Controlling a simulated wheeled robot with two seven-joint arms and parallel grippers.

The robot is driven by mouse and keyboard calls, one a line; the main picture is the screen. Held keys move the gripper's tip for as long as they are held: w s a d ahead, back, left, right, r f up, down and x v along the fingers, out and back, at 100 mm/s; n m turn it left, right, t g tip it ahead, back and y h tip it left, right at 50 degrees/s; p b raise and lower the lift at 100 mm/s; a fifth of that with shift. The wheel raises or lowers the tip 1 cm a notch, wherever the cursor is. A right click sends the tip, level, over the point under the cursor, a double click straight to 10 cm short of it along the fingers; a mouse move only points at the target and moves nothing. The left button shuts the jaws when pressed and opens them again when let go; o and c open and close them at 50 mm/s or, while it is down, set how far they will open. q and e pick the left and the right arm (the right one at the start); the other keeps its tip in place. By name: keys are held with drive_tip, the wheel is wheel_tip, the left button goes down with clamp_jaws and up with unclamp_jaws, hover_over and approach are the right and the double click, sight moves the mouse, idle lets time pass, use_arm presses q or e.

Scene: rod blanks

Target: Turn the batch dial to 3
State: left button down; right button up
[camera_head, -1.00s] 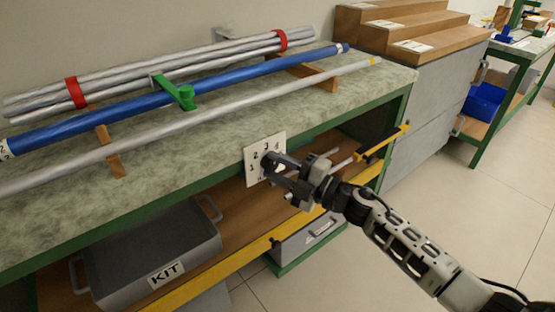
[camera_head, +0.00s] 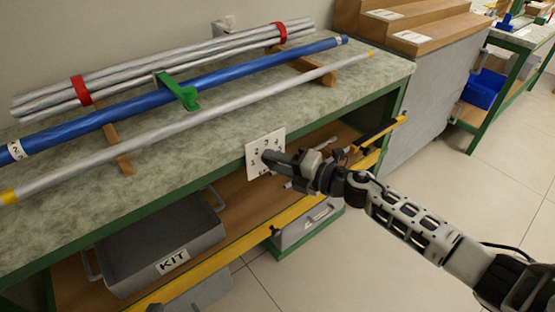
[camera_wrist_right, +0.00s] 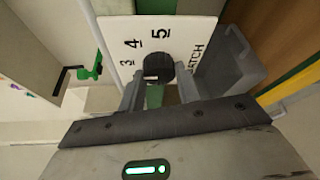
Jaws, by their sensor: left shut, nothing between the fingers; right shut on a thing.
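The batch dial is a white plate (camera_head: 252,160) with black numbers on the green front edge of the workbench. In the right wrist view its plate (camera_wrist_right: 128,36) shows 3, 4, 5 and part of the word BATCH. Its dark round knob (camera_wrist_right: 158,66) has a small pale mark on it, but I cannot tell which number it points at. My right gripper (camera_wrist_right: 160,90) is shut on the knob, one finger on each side. In the head view the gripper (camera_head: 277,160) covers most of the knob. My left gripper is not in view.
On the bench top (camera_head: 215,145) lie a blue rod (camera_head: 240,73), a silver rod with yellow ends (camera_head: 220,108) and a bundle of silver rods (camera_head: 150,75) with red bands. Below are a grey KIT box (camera_head: 150,250) and a yellow rail (camera_head: 230,250). Open floor lies right.

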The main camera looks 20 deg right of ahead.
use_arm(q)
drive_tip(key=shift+w+r, duration=0.1)
drive_tip(key=shift+w, duration=0.05)
drive_tip(key=shift+d, duration=0.1)
use_arm(e)
drive_tip(key=o, duration=1)
drive_tip(key=shift+c, duration=0.2)
use_arm(q)
drive_tip(key=shift+s, duration=0.2)
use_arm(e)
drive_tip(key=v, duration=1.6)
use_arm(q)
drive_tip(key=shift+w+r, duration=0.1)
drive_tip(key=shift+w, duration=0.05)
use_arm(e)
drive_tip(key=shift+a+f, duration=0.1)
drive_tip(key=shift+a, duration=0.05)
